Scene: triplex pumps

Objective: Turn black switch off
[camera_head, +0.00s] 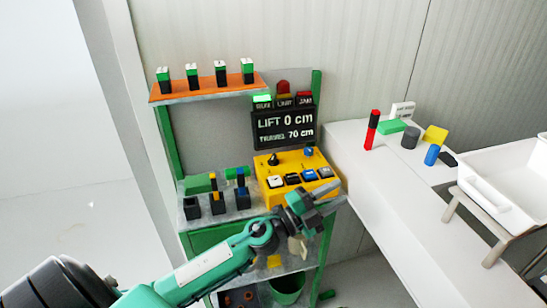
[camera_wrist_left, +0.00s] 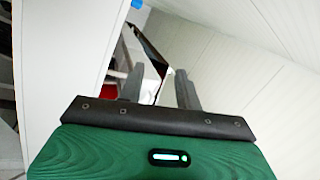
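A yellow control box (camera_head: 262,172) sits on the green-framed bench in the head view. Its top carries a row of small switches: a white one (camera_head: 276,182), a black one (camera_head: 292,179), a blue one (camera_head: 309,175) and a dark one at the right end (camera_head: 325,172). A black knob (camera_head: 273,159) and a blue knob (camera_head: 308,152) stand behind them. My left gripper (camera_head: 339,194) is in front of the box's right corner, apart from the switches as far as I can tell. Its two fingers stand apart and empty in the left wrist view (camera_wrist_left: 160,80). My right gripper is out of view.
A display (camera_head: 284,128) reading "LIFT 0 cm" stands behind the box. Black-based levers (camera_head: 217,203) stand left of it. An orange shelf (camera_head: 208,90) with several green-topped blocks is above. A white table (camera_head: 375,185) at right holds coloured blocks and a white tray (camera_head: 508,170).

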